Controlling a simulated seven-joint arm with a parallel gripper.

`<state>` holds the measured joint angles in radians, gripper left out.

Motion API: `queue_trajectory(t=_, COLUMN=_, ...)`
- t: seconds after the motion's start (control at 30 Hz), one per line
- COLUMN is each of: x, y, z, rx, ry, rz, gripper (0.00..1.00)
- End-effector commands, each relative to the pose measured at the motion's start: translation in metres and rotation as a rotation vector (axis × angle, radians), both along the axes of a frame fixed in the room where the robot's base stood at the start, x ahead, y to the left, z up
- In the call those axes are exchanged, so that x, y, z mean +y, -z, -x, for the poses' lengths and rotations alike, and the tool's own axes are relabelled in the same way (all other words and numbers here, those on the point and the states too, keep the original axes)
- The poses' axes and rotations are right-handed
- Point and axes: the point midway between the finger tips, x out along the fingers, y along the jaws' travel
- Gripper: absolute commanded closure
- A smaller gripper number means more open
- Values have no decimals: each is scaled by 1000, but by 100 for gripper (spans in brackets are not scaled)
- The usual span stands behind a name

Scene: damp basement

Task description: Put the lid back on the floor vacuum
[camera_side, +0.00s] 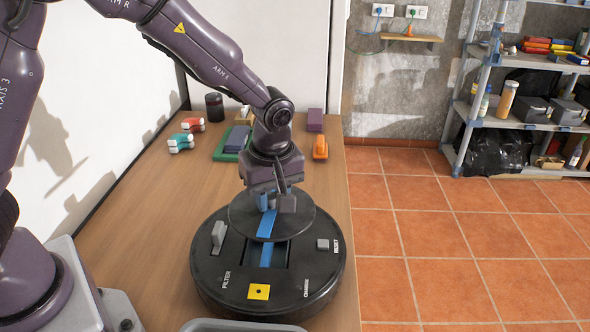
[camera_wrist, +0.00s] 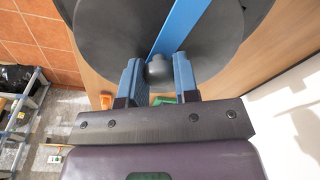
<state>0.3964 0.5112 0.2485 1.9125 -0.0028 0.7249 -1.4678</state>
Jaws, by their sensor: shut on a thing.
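The floor vacuum (camera_side: 215,275) is a black round body on the wooden bench, with a grey lever, a yellow patch, a grey button and printed labels on top. Its lid (camera_side: 297,217) is a dark grey disc with a blue stripe, and it also shows in the wrist view (camera_wrist: 105,40). My gripper (camera_side: 272,203) is shut on the lid's central knob (camera_wrist: 159,68), with a blue finger on each side. The lid is over the far part of the vacuum, partly covering a dark recess with a blue strip (camera_side: 266,256). I cannot tell how large the gap beneath is.
A grey tray edge (camera_side: 240,326) shows at the bench's front. Red and teal clamps (camera_side: 181,142), a dark jar (camera_side: 215,106), a green tray (camera_side: 222,152), an orange item (camera_side: 320,148) and a purple block (camera_side: 315,120) stand behind. The tiled floor lies right.

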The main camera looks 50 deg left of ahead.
Motion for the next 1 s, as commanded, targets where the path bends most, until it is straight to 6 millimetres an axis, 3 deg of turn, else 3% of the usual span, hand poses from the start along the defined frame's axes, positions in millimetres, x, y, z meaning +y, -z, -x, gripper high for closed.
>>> queue_trajectory(t=0.1, x=6, y=11, z=14, rx=13, ry=-52, rz=-4, gripper=95)
queue_trajectory(t=0.27, x=6, y=15, z=11, rx=-7, ry=-85, rz=-1, gripper=95)
queue_trajectory(t=0.73, x=6, y=58, z=11, rx=-4, ry=-83, rz=-1, gripper=95)
queue_trajectory(t=1.0, x=6, y=73, z=11, rx=-5, ry=-83, rz=-1, gripper=95)
